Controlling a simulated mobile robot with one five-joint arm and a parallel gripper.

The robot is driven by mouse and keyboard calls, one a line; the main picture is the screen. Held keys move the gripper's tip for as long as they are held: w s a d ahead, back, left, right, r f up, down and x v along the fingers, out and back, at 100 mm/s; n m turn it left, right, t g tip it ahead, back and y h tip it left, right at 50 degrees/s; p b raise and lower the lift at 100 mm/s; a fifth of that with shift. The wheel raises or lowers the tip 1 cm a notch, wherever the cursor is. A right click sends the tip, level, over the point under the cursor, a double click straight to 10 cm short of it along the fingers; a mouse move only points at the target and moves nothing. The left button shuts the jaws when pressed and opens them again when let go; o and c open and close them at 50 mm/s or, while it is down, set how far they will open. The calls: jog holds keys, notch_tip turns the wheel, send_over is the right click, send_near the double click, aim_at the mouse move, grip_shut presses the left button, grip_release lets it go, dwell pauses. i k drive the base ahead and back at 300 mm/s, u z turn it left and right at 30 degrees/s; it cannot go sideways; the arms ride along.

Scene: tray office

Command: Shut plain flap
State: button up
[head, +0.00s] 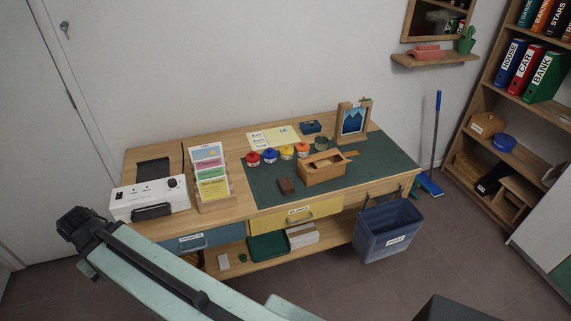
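I cannot tell for sure which part is the plain flap. A light wooden box (322,172) stands on the green desk mat, open at the top, with a thin wooden strip (352,153) sticking out behind its right end. My mint arm reaches across the lower left, ending in view at a dark joint. My gripper itself does not show.
The desk (236,133) holds a white device (150,200), a card rack (212,196), several colored-lid jars, a dark brown block (286,186) and a picture frame (353,121). A yellow drawer (298,214) and blue drawer (200,240) look shut. A blue bin (388,232) stands right; shelves (480,118) beyond.

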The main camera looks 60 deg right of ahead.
aim_at(326, 167)
jog(key=u, duration=0.65)
jog(key=k, duration=2.15)
jog(key=z, duration=0.85)
jog(key=i, duration=1.05)
jog(key=u, duration=0.1)
